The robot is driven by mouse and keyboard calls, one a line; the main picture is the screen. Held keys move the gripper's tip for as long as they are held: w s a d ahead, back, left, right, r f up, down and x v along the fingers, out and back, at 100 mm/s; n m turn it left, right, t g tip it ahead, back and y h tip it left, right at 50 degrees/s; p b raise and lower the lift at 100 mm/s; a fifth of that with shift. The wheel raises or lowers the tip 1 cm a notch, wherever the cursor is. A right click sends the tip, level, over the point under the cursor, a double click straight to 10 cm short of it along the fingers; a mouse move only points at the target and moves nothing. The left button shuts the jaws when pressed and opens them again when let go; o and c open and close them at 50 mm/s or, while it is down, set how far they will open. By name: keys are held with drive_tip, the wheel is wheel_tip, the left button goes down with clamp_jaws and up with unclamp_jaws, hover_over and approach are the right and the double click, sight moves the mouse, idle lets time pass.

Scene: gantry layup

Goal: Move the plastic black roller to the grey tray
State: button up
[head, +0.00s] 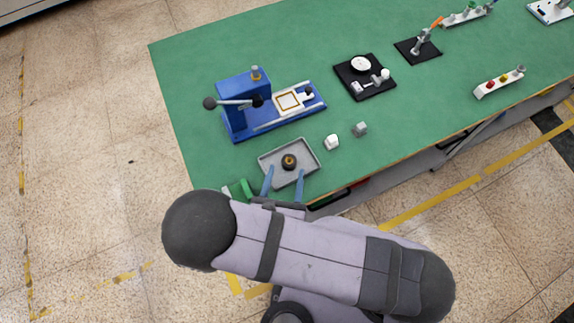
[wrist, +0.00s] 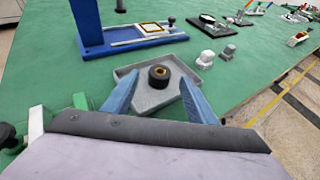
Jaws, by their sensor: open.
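The black roller (head: 289,161), with a brass-coloured centre, sits inside the grey tray (head: 311,151) near the table's front left corner. In the wrist view the roller (wrist: 159,76) stands in the tray (wrist: 127,71), near its middle. My gripper (head: 283,176) is open, with its two blue fingers spread over the near side of the tray. In the wrist view the fingers of my gripper (wrist: 157,98) lie either side of and nearer than the roller, with nothing between them. The fingers look apart from the roller.
A blue press (head: 245,100) stands behind the tray. A white block (head: 332,142) and a grey block (head: 360,129) lie to its right. A green and white item (head: 238,190) is at the left of my gripper. A black fixture (head: 364,77) stands farther back. The green table (head: 430,110) has free room on the right.

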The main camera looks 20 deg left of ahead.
drive_tip(key=shift+p+v, duration=0.4)
drive_tip(key=shift+v, duration=1.1)
drive_tip(key=w+d+r+m+g+h+p, duration=0.1)
drive_tip(key=w+d+r+m+g+h, duration=0.15)
drive_tip(key=w+d+m+h, duration=0.4)
drive_tip(key=w+d+r+m+g+h, duration=0.1)
drive_tip(key=w+d+r+m+h, duration=0.2)
drive_tip(key=m, duration=0.7)
drive_tip(key=s+d+r+m+g+y, duration=0.2)
drive_tip(key=d+m+g, duration=0.3)
drive_tip(key=d+m, duration=0.3)
drive_tip(key=s+d+r+m+g+y+b, duration=0.1)
drive_tip(key=s+d+r+m+g+y, duration=0.1)
drive_tip(key=d+r+m+g+y, duration=0.3)
drive_tip(key=d+m, duration=0.4)
drive_tip(key=m, duration=0.4)
drive_tip(key=shift+s+r+m, duration=0.3)
drive_tip(key=shift+r+m, duration=0.05)
